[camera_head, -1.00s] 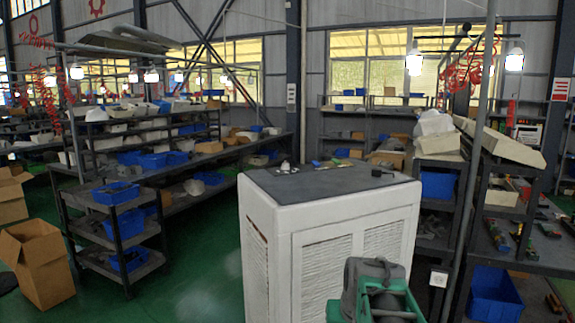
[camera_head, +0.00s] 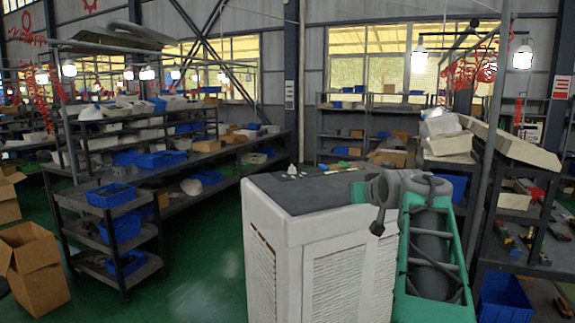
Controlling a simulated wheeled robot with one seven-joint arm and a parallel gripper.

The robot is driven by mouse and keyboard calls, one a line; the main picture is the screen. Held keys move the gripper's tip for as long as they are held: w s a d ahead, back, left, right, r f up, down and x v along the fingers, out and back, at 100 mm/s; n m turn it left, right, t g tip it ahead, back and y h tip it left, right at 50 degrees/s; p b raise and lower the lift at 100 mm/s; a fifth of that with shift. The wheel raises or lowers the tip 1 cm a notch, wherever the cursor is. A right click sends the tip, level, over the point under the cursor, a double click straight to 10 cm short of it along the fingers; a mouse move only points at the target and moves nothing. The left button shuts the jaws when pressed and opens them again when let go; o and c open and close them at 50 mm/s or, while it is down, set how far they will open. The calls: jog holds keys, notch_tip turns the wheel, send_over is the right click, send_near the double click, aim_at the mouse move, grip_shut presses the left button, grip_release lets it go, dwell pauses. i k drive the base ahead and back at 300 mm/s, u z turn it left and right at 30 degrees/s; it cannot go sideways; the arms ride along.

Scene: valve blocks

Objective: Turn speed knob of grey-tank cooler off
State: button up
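The cooler (camera_head: 335,262) is a white cabinet with louvred sides and a dark grey top (camera_head: 305,192). It stands in front of me, with its lower part cut off by the frame. Several small items, among them white ones (camera_head: 292,171), lie on its top; I cannot make out which, if any, is the speed knob. My green and grey arm is raised at the cooler's right side and hides the right part of its top. A dark piece at the arm's end, seemingly my gripper (camera_head: 377,226), hangs by the cooler's upper right edge. Its fingers are too small to read.
A long shelf rack with blue bins (camera_head: 110,195) runs along the left. Open cardboard boxes (camera_head: 35,265) stand on the floor at far left. Racks and a workbench (camera_head: 525,250) stand close on the right. Green floor (camera_head: 190,270) is clear left of the cooler.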

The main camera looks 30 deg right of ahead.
aim_at(292, 170)
jog(key=i, duration=1.2)
jog(key=u, duration=0.05)
